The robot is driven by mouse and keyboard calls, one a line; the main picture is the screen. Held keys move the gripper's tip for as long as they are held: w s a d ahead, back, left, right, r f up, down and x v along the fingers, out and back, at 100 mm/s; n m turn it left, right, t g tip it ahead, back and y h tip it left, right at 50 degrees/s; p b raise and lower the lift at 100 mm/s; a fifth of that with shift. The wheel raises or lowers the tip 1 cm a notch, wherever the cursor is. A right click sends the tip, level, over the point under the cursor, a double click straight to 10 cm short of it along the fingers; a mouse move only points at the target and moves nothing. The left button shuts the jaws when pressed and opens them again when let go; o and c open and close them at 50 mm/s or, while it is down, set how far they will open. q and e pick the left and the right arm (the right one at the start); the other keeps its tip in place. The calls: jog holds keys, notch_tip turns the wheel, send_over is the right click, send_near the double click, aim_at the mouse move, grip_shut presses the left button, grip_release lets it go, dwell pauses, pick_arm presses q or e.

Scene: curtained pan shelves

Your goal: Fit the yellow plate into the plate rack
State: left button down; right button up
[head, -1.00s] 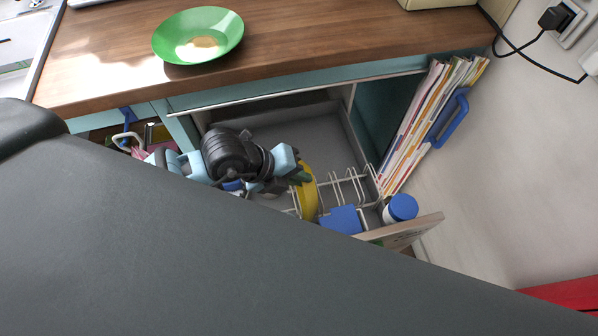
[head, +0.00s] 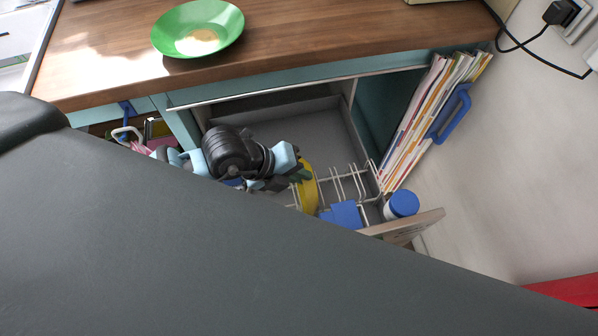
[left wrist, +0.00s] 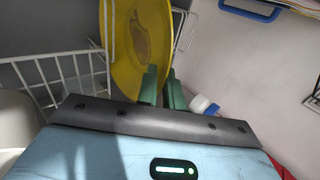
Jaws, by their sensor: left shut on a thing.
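The yellow plate (head: 309,196) stands on edge in the open drawer, at the white wire plate rack (head: 353,184). My left gripper (head: 301,173) is shut on the plate's near edge. In the left wrist view the plate (left wrist: 150,38) is large and upright beyond the green fingertips (left wrist: 160,78), with rack wires (left wrist: 78,72) to its left and a wire crossing in front of its face. I cannot tell whether its lower edge is fully seated in a slot. My right gripper is not in view.
A blue item (head: 342,214) and a blue-capped white container (head: 402,204) are by the drawer front (head: 408,228). Magazines (head: 428,120) stand to the right. A green bowl (head: 197,28) is on the wooden counter. My large dark arm link hides the lower left.

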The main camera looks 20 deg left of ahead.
pick_arm(q)
jog(key=shift+f, duration=0.15)
jog(key=c, duration=1.5)
grip_release()
jog(key=shift+o, duration=0.2)
jog(key=v, duration=0.7)
jog(key=shift+s+a+r+p, duration=0.15)
jog(key=shift+a+r+p, duration=0.1)
jog(key=shift+p, duration=0.05)
